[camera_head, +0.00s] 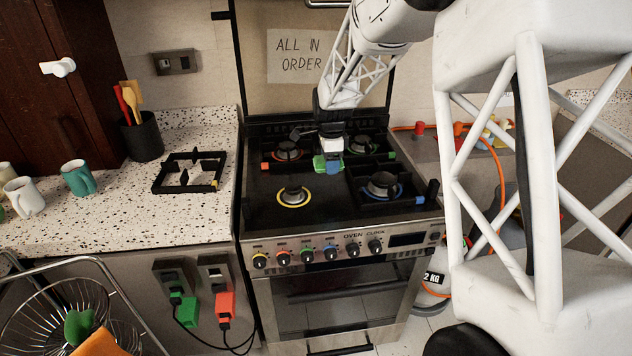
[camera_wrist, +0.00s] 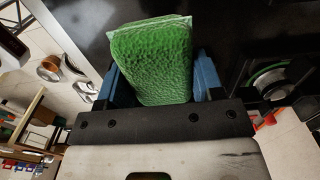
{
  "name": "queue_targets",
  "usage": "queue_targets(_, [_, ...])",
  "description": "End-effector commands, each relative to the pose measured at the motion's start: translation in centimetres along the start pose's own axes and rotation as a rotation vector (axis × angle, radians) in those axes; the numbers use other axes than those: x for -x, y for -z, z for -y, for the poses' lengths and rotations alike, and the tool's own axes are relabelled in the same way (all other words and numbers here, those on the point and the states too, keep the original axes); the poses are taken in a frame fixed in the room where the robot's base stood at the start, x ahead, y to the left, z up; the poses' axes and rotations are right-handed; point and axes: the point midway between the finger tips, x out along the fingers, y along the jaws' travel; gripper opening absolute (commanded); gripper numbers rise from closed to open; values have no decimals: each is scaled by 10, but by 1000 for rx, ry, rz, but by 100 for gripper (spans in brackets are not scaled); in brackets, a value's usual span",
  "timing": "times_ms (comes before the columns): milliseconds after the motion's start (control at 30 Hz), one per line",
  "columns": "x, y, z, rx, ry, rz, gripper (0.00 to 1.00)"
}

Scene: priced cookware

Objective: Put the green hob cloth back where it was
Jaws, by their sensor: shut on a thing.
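The green hob cloth (camera_wrist: 152,60) is a folded, textured pad held between the blue fingers of my gripper (camera_wrist: 157,78) in the wrist view. In the head view my gripper (camera_head: 328,165) is over the middle of the black hob (camera_head: 262,190), and only a small green edge of the cloth (camera_head: 320,163) shows beside a blue finger. I cannot tell whether the cloth touches the hob. The front left burner (camera_head: 293,197) has a yellow ring and no grate over it.
A loose black grate (camera_head: 188,172) with a yellow mark lies on the speckled counter (camera_head: 130,207) left of the hob. Mugs (camera_head: 78,178) and a dark utensil pot (camera_head: 142,138) stand there too. Grates cover the other burners. A wire rack (camera_head: 55,310) is at lower left.

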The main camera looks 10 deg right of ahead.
Motion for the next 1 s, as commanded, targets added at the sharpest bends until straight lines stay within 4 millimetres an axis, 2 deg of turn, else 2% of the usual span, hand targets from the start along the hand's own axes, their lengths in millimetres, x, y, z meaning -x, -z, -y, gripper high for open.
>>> queue_targets(267, [0, -2, -1, 0, 0, 0, 39])
queue_targets(467, [0, -18, -6, 1, 0, 0, 39])
queue_targets(667, [0, -52, -19, 4, 1, 0, 39])
queue_targets(1000, [-1, -129, -58, 4, 1, 0, 39])
